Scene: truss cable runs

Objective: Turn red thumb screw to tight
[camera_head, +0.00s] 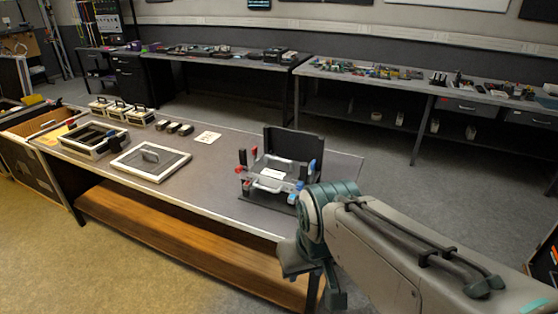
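A fixture (268,186) with a black upright back plate stands near the right end of the long table. A red part (253,152) shows at its back left, and a second red part (239,169) sits at its left side. They look like small screw heads or knobs, but how tight they are cannot be seen. Blue parts (312,166) stand at its right side. My arm comes in from the lower right. Its dark green end, where my gripper (314,283) seems to be, hangs by the table's front edge, apart from the red parts. Its finger opening is unclear.
Framed panels (150,160), several small cases (120,110) and a white card (207,137) lie on the left part of the table (225,170). Cluttered benches (420,85) stand along the back wall. A wooden shelf (170,235) runs below the table.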

